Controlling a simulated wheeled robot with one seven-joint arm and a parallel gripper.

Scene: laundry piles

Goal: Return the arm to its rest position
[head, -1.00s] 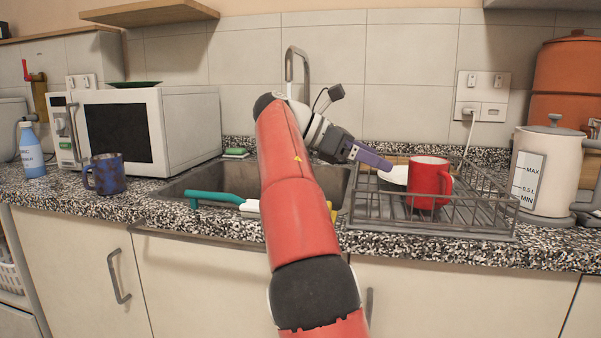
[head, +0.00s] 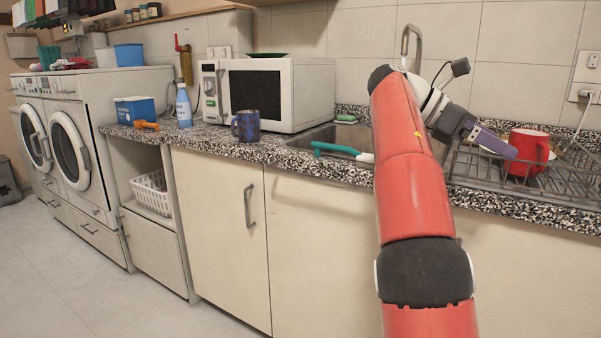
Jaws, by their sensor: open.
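My red arm reaches up from the bottom right of the head view, with its elbow in front of the sink. My gripper (head: 505,149), with purple fingers, points right and slightly down over the left part of the dish rack (head: 575,184). Its fingertips overlap the left edge of the red mug (head: 533,146) in the picture; I cannot tell whether they touch. The jaws are open, though the gap is hardly visible from this side. No held object shows between them.
The sink holds a teal-handled item (head: 335,150). A blue mug (head: 246,125) stands before the microwave (head: 310,95), with a blue bottle (head: 184,105) to its left. Washing machines (head: 110,105) stand at the left. The floor (head: 90,285) in front is clear.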

